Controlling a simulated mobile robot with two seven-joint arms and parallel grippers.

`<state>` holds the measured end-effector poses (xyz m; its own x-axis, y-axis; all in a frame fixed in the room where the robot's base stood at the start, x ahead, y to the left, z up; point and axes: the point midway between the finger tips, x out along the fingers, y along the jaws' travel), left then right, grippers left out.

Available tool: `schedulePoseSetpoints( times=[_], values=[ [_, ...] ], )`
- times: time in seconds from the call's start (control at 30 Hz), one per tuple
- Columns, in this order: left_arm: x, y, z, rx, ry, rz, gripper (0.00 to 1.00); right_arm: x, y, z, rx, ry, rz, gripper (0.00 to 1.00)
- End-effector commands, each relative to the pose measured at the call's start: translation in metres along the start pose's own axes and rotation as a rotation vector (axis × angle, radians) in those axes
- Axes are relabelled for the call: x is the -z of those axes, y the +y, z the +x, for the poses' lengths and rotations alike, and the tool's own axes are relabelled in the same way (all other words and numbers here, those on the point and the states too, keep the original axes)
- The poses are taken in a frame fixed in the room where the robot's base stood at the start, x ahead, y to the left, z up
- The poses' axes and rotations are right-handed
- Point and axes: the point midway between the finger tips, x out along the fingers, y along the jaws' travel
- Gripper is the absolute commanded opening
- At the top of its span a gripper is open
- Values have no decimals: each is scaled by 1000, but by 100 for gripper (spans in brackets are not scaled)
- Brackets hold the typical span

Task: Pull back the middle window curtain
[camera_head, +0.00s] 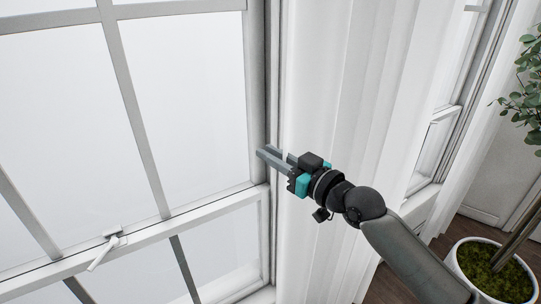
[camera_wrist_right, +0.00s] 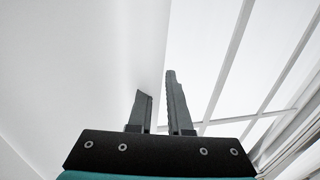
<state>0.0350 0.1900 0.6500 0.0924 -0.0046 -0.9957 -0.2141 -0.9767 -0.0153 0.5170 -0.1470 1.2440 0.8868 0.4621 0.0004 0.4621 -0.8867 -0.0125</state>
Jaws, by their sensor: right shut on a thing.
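The white curtain (camera_head: 335,80) hangs in folds at the right side of the window (camera_head: 190,90), its edge along the window frame. My right gripper (camera_head: 272,156) is at that edge, its fingers pointing left toward the frame. In the right wrist view the curtain (camera_wrist_right: 75,65) fills the left side, and its edge runs down between the two fingers of my right gripper (camera_wrist_right: 158,90). The gripper is shut on the curtain edge; the exact contact is hard to see on the white cloth. My left gripper is not in view.
A window latch (camera_head: 108,242) sits on the lower sash rail. Another window (camera_head: 436,140) is beyond the curtain to the right. A potted plant in a white pot (camera_head: 455,262) stands on the dark wood floor (camera_head: 385,285) at the lower right.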

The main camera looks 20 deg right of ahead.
Motion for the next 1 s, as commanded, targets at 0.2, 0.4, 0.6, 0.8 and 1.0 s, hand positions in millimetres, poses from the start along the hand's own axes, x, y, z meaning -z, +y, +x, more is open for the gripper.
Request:
schedulePoseSetpoints(
  times=[0.2,0.4,0.6,0.8,1.0],
  values=[
    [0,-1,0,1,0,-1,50,2,5,0,-9,1,-6,0],
    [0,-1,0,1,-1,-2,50,2,4,0,-8,1,-5,40],
    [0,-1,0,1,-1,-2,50,1,3,0,-5,0,-4,47],
    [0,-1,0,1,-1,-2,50,0,2,-4,-5,-1,-4,47],
    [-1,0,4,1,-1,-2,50,-1,2,-25,-4,-4,-6,47]
  ],
)
